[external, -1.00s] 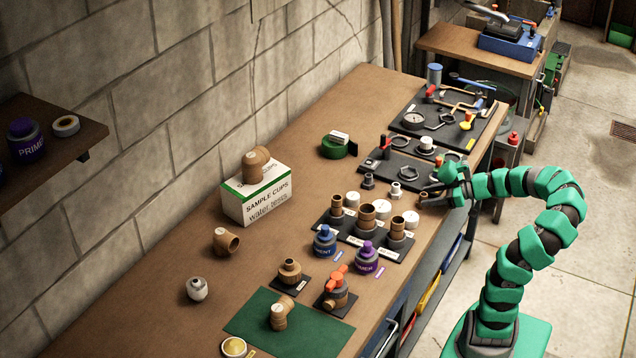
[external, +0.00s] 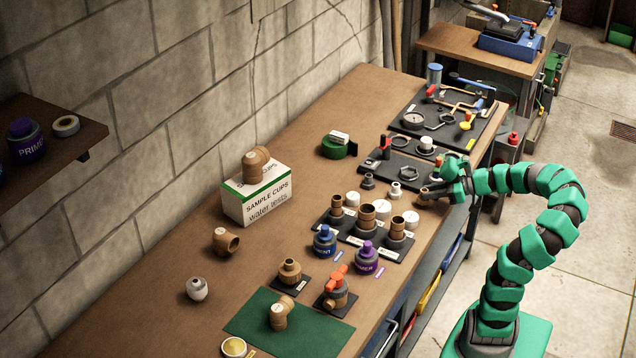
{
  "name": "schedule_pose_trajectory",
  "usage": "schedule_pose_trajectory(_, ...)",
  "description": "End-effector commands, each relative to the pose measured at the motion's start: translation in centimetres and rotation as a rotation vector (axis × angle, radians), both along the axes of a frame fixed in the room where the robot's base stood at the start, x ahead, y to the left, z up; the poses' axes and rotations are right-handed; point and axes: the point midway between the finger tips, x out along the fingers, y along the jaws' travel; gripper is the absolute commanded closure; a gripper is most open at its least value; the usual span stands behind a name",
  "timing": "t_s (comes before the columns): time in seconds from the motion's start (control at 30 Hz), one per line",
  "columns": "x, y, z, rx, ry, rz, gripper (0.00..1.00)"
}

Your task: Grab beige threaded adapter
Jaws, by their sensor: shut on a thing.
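A small beige-tan threaded adapter (external: 424,194) is at the right edge of the workbench, at the tip of my gripper. My gripper (external: 432,192) comes in from the right and is shut on this adapter. The dark fingers hide part of it. I cannot tell whether the adapter still touches the bench. A paler, off-white fitting (external: 395,190) stands just left of it, apart from the gripper, with a small grey fitting (external: 368,181) further left.
A dark tray (external: 365,236) of brown and white fittings lies in front of the gripper. A black mat (external: 386,170) with tools lies behind. A sample cups box (external: 257,195) and a green tape roll (external: 337,148) stand left.

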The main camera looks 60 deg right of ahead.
Motion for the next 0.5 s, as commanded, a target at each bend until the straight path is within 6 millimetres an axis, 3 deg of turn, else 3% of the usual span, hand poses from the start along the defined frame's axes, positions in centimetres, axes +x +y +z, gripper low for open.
schedule_pose_trajectory(0.17, 0.0, 0.0, 2.4, -0.005, -0.002, -0.001, 0.99)
schedule_pose_trajectory(0.5, -3.6, 2.6, 2.4, 0.0, -0.001, -0.004, 0.99)
